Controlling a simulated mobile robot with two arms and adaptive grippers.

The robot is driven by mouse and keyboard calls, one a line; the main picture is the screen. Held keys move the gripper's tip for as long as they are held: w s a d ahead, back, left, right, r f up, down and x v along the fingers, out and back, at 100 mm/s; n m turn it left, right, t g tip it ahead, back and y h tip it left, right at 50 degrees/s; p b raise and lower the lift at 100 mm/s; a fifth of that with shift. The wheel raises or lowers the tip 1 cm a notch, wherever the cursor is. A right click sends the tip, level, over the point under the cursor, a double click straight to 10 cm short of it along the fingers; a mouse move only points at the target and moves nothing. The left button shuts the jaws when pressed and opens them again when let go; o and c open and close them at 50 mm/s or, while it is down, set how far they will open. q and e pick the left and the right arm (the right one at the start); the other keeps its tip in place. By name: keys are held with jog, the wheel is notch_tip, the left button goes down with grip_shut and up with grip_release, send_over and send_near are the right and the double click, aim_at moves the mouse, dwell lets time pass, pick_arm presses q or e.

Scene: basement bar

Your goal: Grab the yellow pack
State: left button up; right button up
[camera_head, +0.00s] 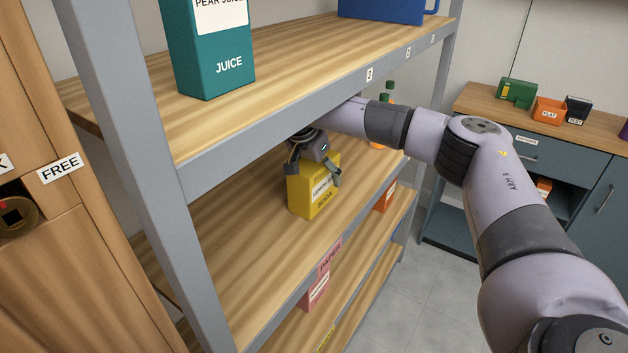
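The yellow pack (312,198) is a small box with a white label on its front. It stands upright on the second shelf (233,231) of the grey-framed rack, near the front edge. My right gripper (313,166) reaches in under the top shelf and is at the upper part of the pack, pointing down. One finger shows at the pack's right side and one at its upper left. Whether the fingers press on the pack cannot be told. My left gripper is not in view.
An orange box (385,196) is right of the pack. The rack's grey post (150,170) stands at left. A side counter (480,101) holds several small boxes.

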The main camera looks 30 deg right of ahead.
jog(key=shift+f, duration=0.25)
dwell(0.6)
jog(key=shift+c, duration=0.3)
grip_shut()
dwell(0.6)
